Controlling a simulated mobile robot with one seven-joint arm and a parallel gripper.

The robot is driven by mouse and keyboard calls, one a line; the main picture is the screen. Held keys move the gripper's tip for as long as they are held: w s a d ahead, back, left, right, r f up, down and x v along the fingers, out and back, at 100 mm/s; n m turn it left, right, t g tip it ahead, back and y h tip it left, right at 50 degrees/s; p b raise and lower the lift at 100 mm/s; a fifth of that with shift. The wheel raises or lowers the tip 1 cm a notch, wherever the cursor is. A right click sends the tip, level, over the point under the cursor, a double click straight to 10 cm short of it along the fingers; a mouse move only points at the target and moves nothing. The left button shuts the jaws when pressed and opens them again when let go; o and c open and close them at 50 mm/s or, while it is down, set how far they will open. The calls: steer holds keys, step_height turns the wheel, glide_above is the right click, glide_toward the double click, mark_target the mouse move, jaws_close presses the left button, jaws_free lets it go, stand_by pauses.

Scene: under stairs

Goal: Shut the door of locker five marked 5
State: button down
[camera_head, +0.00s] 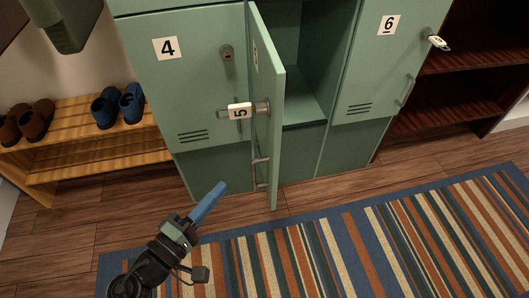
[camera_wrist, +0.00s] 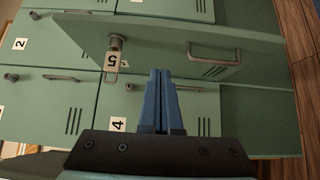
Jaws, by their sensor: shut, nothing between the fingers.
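The green door of locker five (camera_head: 270,100) stands wide open, swung out from its hinge side beside locker 4 and seen nearly edge-on. Its outer face, turned left, carries a handle and a lock with a white tag marked 5 (camera_head: 240,112). The locker opening (camera_head: 299,90) to its right shows an empty-looking inside. My gripper (camera_head: 222,187), with blue fingers, is shut and empty. It is left of the door, on its outer-face side, low in front of locker 4. In the wrist view, the fingers (camera_wrist: 160,75) point toward the door (camera_wrist: 245,68); contact cannot be told.
Locker 4 (camera_head: 198,120) and locker 6 (camera_head: 372,62) are shut; a key with a tag hangs at locker 6. A wooden shoe rack (camera_head: 85,137) stands left, a dark shelf (camera_head: 465,95) right. A striped rug (camera_head: 340,245) lies on the clear floor in front.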

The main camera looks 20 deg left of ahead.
steer(key=b, duration=0.2)
glide_toward(271, 150)
steer(key=w+a, duration=0.2)
steer(key=w, duration=0.1)
steer(key=shift+w+d+r, duration=0.2)
steer(key=shift+w+d, duration=1.15)
steer(key=shift+d, duration=0.2)
steer(key=shift+w+d, duration=0.1)
steer(key=shift+d, duration=0.05)
